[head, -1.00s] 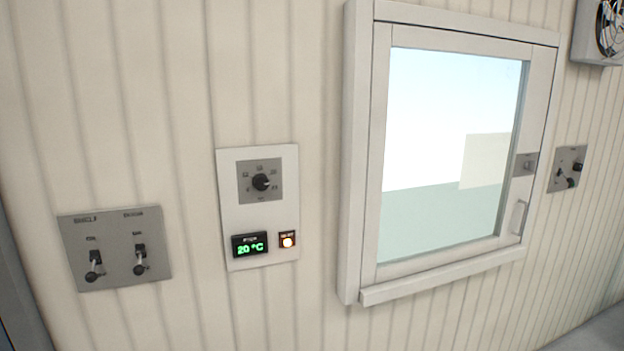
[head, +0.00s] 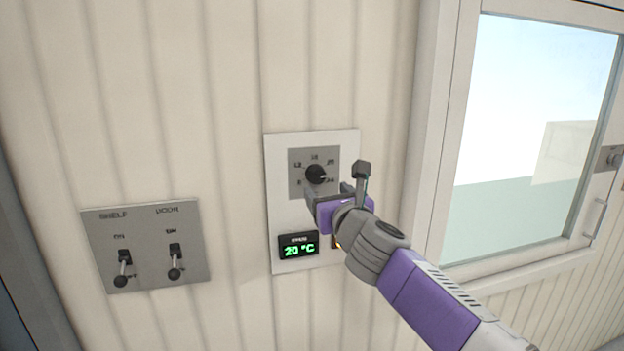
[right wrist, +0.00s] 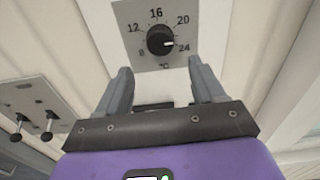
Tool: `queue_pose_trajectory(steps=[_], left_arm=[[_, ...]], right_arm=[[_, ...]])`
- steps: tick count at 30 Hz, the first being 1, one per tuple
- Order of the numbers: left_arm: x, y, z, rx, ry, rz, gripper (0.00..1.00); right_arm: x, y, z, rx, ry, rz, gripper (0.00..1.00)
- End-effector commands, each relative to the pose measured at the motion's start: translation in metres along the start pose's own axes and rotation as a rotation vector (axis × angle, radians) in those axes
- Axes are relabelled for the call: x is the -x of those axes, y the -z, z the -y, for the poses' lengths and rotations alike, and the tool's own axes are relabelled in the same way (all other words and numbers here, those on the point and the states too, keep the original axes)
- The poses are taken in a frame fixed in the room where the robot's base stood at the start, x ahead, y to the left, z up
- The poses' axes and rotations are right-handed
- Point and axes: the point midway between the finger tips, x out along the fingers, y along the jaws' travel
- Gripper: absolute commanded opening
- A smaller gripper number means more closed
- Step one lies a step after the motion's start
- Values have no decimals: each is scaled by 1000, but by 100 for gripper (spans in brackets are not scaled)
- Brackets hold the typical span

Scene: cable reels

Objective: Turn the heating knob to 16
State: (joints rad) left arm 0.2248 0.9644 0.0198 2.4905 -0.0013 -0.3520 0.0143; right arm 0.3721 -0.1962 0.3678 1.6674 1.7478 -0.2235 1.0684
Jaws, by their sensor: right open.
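The heating knob (head: 316,174) is black and round on a grey dial plate, marked 8, 12, 16, 20 and 24 in the right wrist view. There the knob (right wrist: 160,40) has its white mark pointing right, close to 24. The green display (head: 299,246) below reads 20 °C. My right gripper (head: 336,180) is open and empty, just below the knob in the head view. In the right wrist view, its fingers (right wrist: 160,76) stand apart, with the knob ahead, beyond and between the tips. My left gripper is not in view.
A grey switch panel (head: 146,245) with two toggle levers is left of the heating panel (head: 284,208). A framed window (head: 540,140) is to the right. My right arm covers most of the lit button beside the display. Bare wall surrounds the panels.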

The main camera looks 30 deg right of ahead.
Motion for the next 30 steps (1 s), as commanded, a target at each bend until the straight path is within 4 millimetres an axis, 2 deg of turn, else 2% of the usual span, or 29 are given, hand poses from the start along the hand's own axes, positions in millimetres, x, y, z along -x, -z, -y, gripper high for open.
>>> queue_pose_trajectory(steps=[1,4,12,18,30], left_arm=[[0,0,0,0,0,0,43],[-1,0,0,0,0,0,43],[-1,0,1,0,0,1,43],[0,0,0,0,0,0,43],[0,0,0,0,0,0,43]], right_arm=[[4,-8,1,-26,2,16,68],[-1,-12,2,-46,2,22,68],[-40,-12,2,-43,1,19,68],[-62,-12,2,-41,1,19,68],[-69,-12,2,-39,2,20,68]])
